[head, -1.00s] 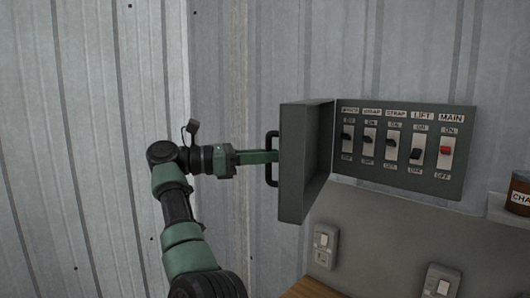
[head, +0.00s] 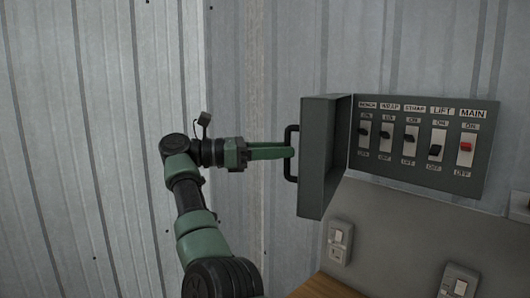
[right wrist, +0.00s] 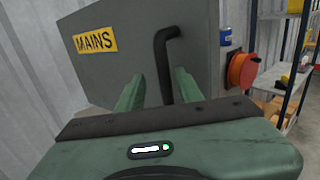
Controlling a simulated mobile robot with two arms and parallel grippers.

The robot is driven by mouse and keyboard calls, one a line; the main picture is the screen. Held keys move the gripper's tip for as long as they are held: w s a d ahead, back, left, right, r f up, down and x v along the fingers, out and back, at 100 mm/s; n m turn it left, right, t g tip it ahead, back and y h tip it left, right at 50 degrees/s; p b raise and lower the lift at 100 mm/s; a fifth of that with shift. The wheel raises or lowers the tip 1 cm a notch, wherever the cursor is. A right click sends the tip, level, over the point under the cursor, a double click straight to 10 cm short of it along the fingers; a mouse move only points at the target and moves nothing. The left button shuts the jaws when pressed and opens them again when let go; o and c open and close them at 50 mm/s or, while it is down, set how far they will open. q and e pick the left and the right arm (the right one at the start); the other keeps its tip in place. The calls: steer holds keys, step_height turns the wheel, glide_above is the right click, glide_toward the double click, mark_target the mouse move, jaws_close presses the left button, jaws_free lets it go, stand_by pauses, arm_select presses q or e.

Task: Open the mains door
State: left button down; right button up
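The grey mains door (head: 325,150) stands swung out from its box, edge-on in the head view. Its yellow MAINS label shows on its outer face (right wrist: 125,55) in the right wrist view. The black handle (head: 288,170) is on that face. My right gripper (head: 292,151) is at the handle with its fingers apart. In the right wrist view the handle bar (right wrist: 165,70) runs between the fingers (right wrist: 160,88), nearer the right one, with a gap on the left. The open switch panel (head: 422,143) shows several black switches and a red MAIN switch (head: 466,147). My left gripper is not in view.
Wall sockets (head: 340,240) and (head: 459,284) sit below the panel, above a wooden surface (head: 325,287). Corrugated walls stand behind and left of my arm. The right wrist view shows an orange reel (right wrist: 242,70) and shelving (right wrist: 296,70) beyond the door.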

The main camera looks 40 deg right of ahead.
steer(key=p+v, duration=0.2)
steer(key=v, duration=0.4)
steer(key=shift+a, duration=0.15)
stand_by(0.4)
